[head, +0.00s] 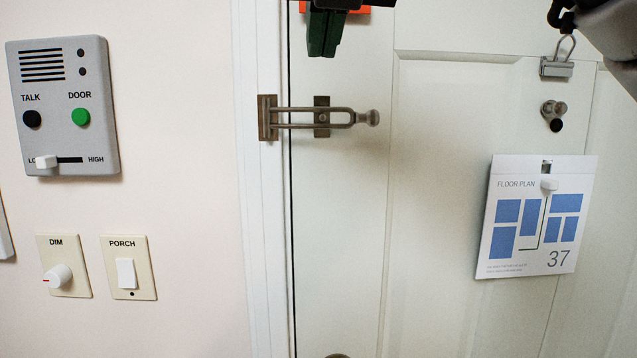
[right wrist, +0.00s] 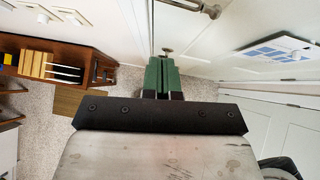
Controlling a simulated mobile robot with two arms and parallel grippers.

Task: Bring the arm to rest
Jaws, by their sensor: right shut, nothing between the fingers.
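My right gripper (head: 323,45) hangs at the top of the head view, in front of the white door (head: 440,100). Its green fingers are shut with nothing between them. They also show shut in the right wrist view (right wrist: 161,78). In the head view the gripper is above the door's swing-bar latch (head: 318,116), with a gap between them. The bar of the latch spans from the frame plate to the knob on the door. My left gripper is not in view.
Left of the door frame are an intercom panel (head: 100,120), a DIM knob (head: 58,278) and a PORCH switch (head: 126,274). A floor plan card (head: 505,245) hangs on the door. A wooden shelf (right wrist: 50,50) stands at left in the wrist view.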

